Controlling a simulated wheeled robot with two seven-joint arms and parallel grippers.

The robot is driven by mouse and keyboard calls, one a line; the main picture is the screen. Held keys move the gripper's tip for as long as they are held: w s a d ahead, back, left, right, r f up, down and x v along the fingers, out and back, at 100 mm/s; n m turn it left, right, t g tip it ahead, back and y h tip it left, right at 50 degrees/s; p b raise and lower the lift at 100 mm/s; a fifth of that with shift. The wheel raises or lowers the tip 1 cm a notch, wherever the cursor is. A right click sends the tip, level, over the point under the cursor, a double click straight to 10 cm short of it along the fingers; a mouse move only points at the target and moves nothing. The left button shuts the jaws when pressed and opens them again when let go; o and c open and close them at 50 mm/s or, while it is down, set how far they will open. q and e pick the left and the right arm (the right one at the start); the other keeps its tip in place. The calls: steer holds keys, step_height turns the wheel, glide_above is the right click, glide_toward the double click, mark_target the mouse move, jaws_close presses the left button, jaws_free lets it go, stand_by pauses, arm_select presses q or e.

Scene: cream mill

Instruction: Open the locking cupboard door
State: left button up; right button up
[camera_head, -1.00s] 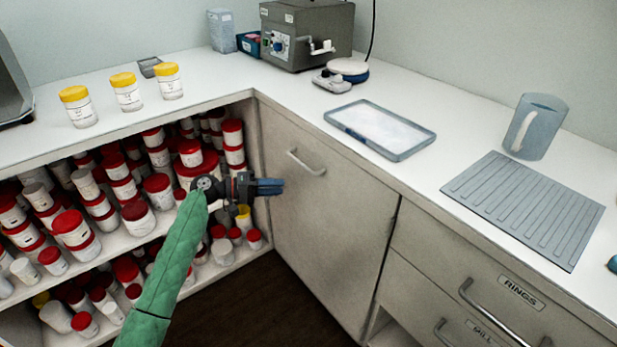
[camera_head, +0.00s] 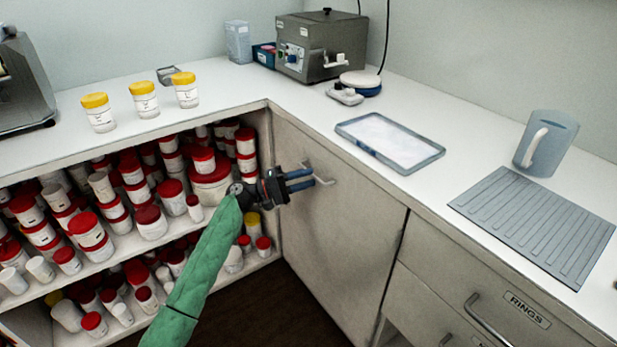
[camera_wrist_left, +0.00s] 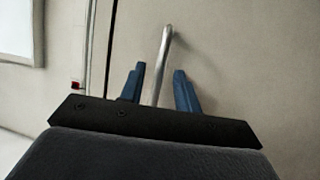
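The cupboard door (camera_head: 345,235) is a pale grey panel below the counter, and it looks shut. Its metal bar handle (camera_head: 325,181) is near the top left of the door. My left gripper (camera_head: 312,180) is at the handle, its blue fingers pointing right towards it. In the left wrist view my left gripper (camera_wrist_left: 158,88) is open, with one finger on each side of the handle bar (camera_wrist_left: 163,60). I cannot tell whether the fingers touch the bar. No lock shows clearly on the door. My right gripper is not in view.
Open shelves (camera_head: 130,245) full of red-lidded jars lie left of the door. Drawers (camera_head: 470,300) are to its right. The counter above holds yellow-lidded jars (camera_head: 144,101), a tray (camera_head: 390,141), a grey machine (camera_head: 322,45) and a blue-grey jug (camera_head: 546,142).

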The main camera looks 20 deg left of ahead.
arm_select(q)
steer(key=shift+w+d+r, duration=0.1)
steer(key=shift+w+d, duration=0.2)
steer(key=shift+d, duration=0.25)
jaws_close()
